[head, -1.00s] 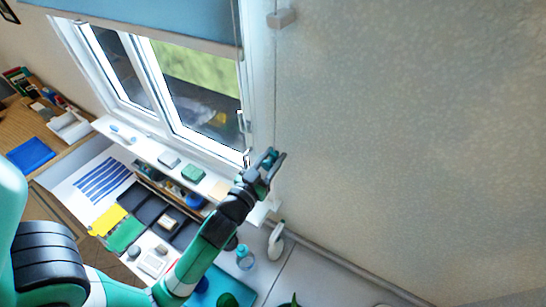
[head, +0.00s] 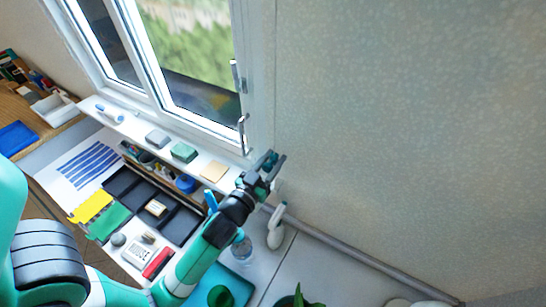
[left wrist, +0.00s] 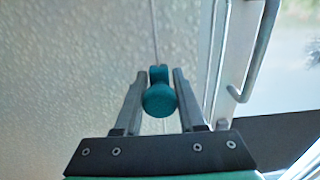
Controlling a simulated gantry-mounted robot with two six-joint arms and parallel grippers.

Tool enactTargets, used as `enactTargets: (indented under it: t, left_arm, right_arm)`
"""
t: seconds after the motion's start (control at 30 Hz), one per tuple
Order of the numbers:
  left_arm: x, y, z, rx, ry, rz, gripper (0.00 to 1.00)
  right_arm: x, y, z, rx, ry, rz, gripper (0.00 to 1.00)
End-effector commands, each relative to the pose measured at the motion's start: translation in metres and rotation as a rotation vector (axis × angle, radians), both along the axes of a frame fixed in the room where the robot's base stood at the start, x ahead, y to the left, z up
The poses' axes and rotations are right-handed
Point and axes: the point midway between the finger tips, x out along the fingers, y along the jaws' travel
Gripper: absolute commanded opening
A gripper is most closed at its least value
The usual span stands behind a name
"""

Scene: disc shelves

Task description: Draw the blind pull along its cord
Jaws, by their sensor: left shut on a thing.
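The blind pull (left wrist: 159,98) is a small teal knob on a thin pale cord (left wrist: 154,35). It shows between the two grey fingers of my left gripper (left wrist: 156,92) in the left wrist view. My left gripper also shows in the head view (head: 268,165), shut on the pull, in front of the wall just right of the window frame. The cord runs up from the pull. The blind itself is out of view now. My right gripper is not in view.
The window (head: 185,65) has a grey handle (head: 243,130) on its right frame, left of the gripper. The white sill (head: 140,128) holds a green block (head: 184,152) and other small items. A white spray bottle (head: 275,228) stands below the gripper. The wall (head: 400,120) at right is bare.

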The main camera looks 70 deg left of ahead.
Motion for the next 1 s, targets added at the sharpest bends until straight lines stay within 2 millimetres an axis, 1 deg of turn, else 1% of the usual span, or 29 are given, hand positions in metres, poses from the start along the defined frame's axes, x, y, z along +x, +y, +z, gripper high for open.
enactTargets:
  t: [0.03,0.1,0.2,0.3,0.63,0.67,0.7,0.8,1.0]
  left_arm:
    - [0.000,0.000,-0.028,-0.008,0.012,0.002,0.00]
    - [0.000,0.000,-0.039,-0.006,0.012,0.003,0.00]
    - [-0.001,0.000,-0.048,-0.006,0.011,0.003,0.00]
    - [0.000,0.000,-0.051,-0.005,0.010,0.002,0.00]
    - [-0.001,0.000,-0.052,-0.010,0.014,0.003,0.00]
    - [-0.001,0.000,-0.052,-0.010,0.014,0.003,0.45]
    - [-0.001,0.000,-0.052,-0.010,0.014,0.003,0.52]
    - [0.000,0.000,-0.050,-0.007,0.010,0.002,0.68]
    - [0.000,0.000,-0.048,-0.003,0.006,0.001,0.68]
  right_arm:
    - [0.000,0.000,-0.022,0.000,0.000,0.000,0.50]
    - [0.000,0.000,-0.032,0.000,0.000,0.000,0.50]
    - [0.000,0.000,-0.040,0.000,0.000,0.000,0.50]
    - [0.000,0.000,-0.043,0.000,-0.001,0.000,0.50]
    - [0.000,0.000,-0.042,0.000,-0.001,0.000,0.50]
    - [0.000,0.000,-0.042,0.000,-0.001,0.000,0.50]
    - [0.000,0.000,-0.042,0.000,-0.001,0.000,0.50]
    - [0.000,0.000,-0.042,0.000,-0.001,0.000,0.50]
    - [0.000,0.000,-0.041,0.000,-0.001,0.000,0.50]
